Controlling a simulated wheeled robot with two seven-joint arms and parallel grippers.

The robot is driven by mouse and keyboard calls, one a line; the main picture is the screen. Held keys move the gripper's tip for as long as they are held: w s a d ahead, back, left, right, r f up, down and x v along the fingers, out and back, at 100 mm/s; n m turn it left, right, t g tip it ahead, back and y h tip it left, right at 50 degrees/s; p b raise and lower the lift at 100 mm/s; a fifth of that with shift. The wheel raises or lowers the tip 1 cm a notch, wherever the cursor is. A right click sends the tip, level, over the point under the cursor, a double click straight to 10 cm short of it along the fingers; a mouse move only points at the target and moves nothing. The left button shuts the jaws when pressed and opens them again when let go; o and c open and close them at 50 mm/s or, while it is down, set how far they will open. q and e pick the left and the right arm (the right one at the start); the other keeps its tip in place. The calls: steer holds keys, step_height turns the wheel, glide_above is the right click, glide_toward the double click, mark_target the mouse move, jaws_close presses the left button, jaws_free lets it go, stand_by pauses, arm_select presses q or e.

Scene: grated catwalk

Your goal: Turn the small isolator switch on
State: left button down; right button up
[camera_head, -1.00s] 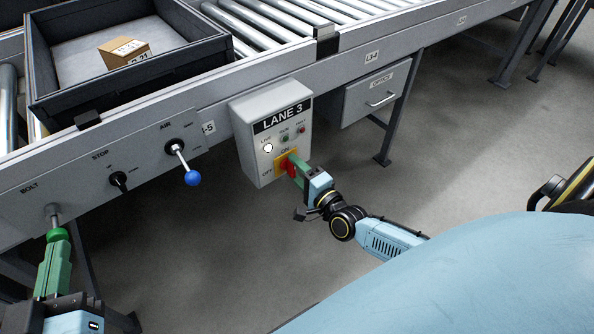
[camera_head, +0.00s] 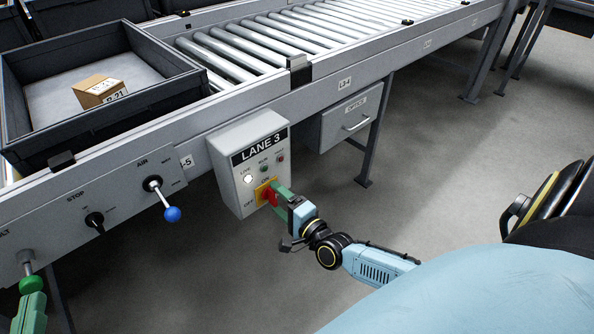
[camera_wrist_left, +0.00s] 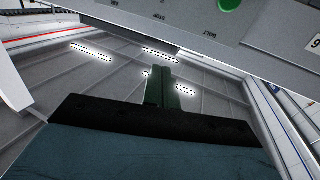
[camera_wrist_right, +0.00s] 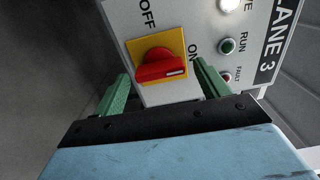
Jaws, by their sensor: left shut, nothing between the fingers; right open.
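The small isolator switch is a red knob (camera_head: 271,195) on a yellow plate, low on the grey LANE 3 box (camera_head: 229,190). In the right wrist view the knob (camera_wrist_right: 160,68) lies with its white-marked end toward the ON label; OFF is round the corner of the plate. My right gripper (camera_wrist_right: 163,76) is open, one green finger on each side of the knob, with visible gaps. It also shows in the head view (camera_head: 281,203). My left gripper (camera_head: 30,311) is shut and empty, just below the green BOLT knob (camera_head: 31,284). Its fingers (camera_wrist_left: 161,75) show together in the left wrist view.
The white LIVE lamp (camera_head: 248,179) looks lit. A black STOP knob (camera_head: 95,222) and a blue-ended AIR lever (camera_head: 172,214) are on the conveyor side. A tray (camera_head: 125,108) holds a carton (camera_head: 100,91).

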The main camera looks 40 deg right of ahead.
arm_select(q)
steer(key=s+a+f+g+y+p, duration=0.1)
steer(key=s+a+f+g, duration=0.1)
steer(key=f+g, duration=0.3)
steer(key=s+a+f+g+y+p, duration=0.2)
steer(key=s+f+g, duration=0.2)
steer(key=f, duration=0.3)
steer(key=shift+s+a+f+n+g, duration=0.2)
steer(key=shift+s+a+n+g, duration=0.15)
steer(key=shift+s, duration=0.2)
arm_select(e)
steer(key=s+d, duration=0.1)
steer(key=s, duration=1.1)
steer(key=shift+s, duration=0.4)
